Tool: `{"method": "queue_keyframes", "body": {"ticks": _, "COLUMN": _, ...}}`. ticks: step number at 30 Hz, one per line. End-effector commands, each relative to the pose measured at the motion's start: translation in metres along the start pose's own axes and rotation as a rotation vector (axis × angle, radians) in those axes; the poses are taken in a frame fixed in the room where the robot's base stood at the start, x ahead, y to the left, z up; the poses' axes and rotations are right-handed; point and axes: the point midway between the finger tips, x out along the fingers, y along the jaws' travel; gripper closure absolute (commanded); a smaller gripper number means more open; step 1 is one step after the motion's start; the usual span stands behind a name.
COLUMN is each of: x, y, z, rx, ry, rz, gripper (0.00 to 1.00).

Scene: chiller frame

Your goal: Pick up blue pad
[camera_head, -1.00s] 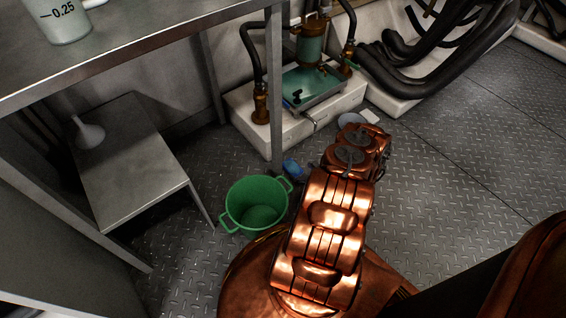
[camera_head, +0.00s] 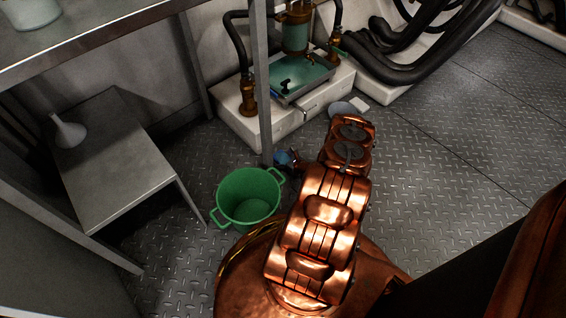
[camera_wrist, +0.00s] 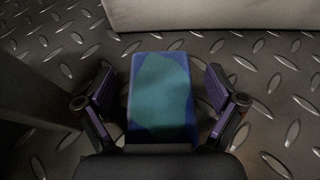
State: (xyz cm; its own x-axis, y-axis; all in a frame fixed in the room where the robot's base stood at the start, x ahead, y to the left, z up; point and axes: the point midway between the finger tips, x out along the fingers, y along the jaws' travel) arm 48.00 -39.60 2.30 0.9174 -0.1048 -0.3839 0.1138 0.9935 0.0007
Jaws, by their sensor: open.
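The blue pad (camera_wrist: 161,96) lies on the diamond-plate floor in the wrist view, a flat blue rectangle with a teal patch. My gripper (camera_wrist: 160,92) is open, with one finger at each side of the pad and a visible gap on both sides. The pad's near end is hidden by the gripper body. In the head view a small part of the blue pad (camera_head: 284,158) shows by the table leg, with my copper-coloured arm beside it. The fingers are mostly hidden there.
A green bucket (camera_head: 248,199) stands just left of my arm. A table leg (camera_head: 262,90) rises close behind the pad. A white plinth (camera_head: 285,125) with a pump and basin is behind. A low metal bench (camera_head: 115,165) stands left. The floor at right is clear.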

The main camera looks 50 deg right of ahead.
Motion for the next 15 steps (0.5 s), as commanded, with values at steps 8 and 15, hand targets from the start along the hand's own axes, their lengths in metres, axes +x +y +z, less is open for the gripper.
{"method": "queue_keyframes", "body": {"ticks": 8, "x": 0.0057, "y": -0.0003, "z": 0.0012, "rx": 0.0, "ry": -0.002, "rz": -0.001, "gripper": 0.06}}
{"method": "queue_keyframes", "body": {"ticks": 15, "x": 0.0056, "y": -0.0001, "z": 0.0011, "rx": 0.0, "ry": -0.002, "rz": 0.0, "gripper": 0.21}}
